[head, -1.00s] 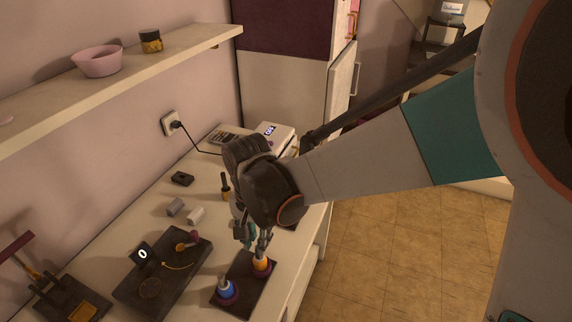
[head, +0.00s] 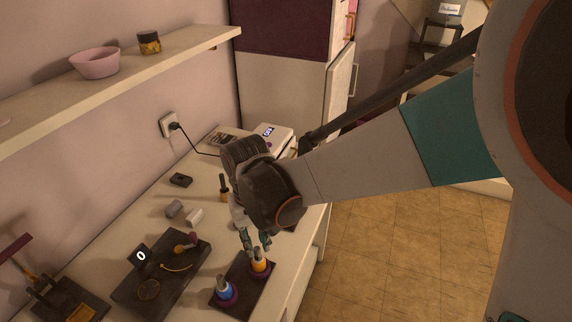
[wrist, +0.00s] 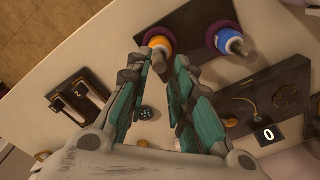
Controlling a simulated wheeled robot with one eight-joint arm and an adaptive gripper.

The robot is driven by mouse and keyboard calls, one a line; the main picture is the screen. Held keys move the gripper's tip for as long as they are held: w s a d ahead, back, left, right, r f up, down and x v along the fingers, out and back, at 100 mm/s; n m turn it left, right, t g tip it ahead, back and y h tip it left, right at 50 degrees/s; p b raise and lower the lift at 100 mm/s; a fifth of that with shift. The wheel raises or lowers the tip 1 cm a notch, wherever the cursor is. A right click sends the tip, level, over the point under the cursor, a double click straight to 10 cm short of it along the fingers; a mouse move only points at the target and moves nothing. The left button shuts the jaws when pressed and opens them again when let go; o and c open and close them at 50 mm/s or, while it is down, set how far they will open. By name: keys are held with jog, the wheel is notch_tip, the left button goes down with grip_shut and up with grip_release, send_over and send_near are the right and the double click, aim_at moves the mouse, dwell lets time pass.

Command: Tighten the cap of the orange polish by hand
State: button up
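The orange polish (head: 260,265) stands upright in a purple ring on a dark holder (head: 236,295), with its pale grey cap (head: 258,253) on top. It also shows in the wrist view (wrist: 161,44). My gripper (head: 256,243) is just above the cap, pointing down. The tips appear clear of the cap. How tight the cap sits cannot be seen.
A blue polish (head: 225,290) stands in the same holder, close by. A dark tray (head: 140,290) with a display reading 0 lies to the left. A bottle with a dark cap (head: 224,187) stands behind. The wall shelf (head: 120,85) is above left.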

aim_at(257, 249)
jog(key=n, duration=0.6)
jog(key=shift+s+n, duration=0.1)
jog(key=shift+n, duration=0.3)
jog(key=n, duration=0.6)
jog(key=shift+n, duration=0.4)
jog(key=shift+f, duration=0.15)
jog(key=shift+f+b, duration=1.2)
jog(key=shift+f, duration=0.15)
grip_shut()
